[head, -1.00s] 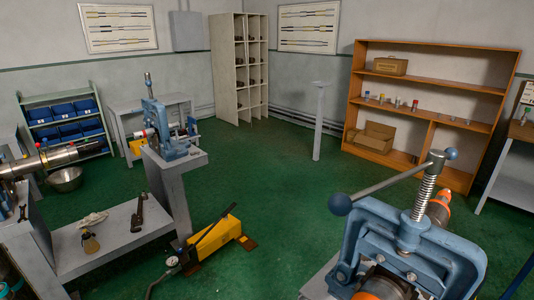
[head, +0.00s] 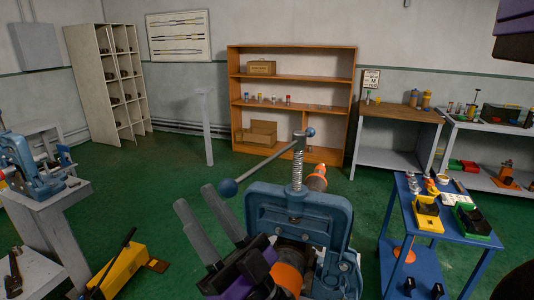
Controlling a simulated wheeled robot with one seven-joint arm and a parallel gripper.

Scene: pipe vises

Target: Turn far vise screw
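The farther blue vise (head: 28,170) stands on a grey post bench at the left edge of the head view, partly cut off by the frame. A nearer blue vise (head: 335,215) fills the front middle, with an upright threaded screw (head: 297,172) and a slanting bar handle (head: 265,165) with ball ends. An orange-banded pipe (head: 287,276) lies in it. My gripper (head: 195,198), with two long grey fingers on a purple and black body, is in front left of the near vise. Its fingers are apart with nothing between them.
A yellow pump (head: 122,268) lies on the green floor at the left. A blue cart (head: 408,222) with trays and small items stands at the right. A wooden shelf (head: 292,52) and a grey post (head: 207,128) are behind. Open floor lies between.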

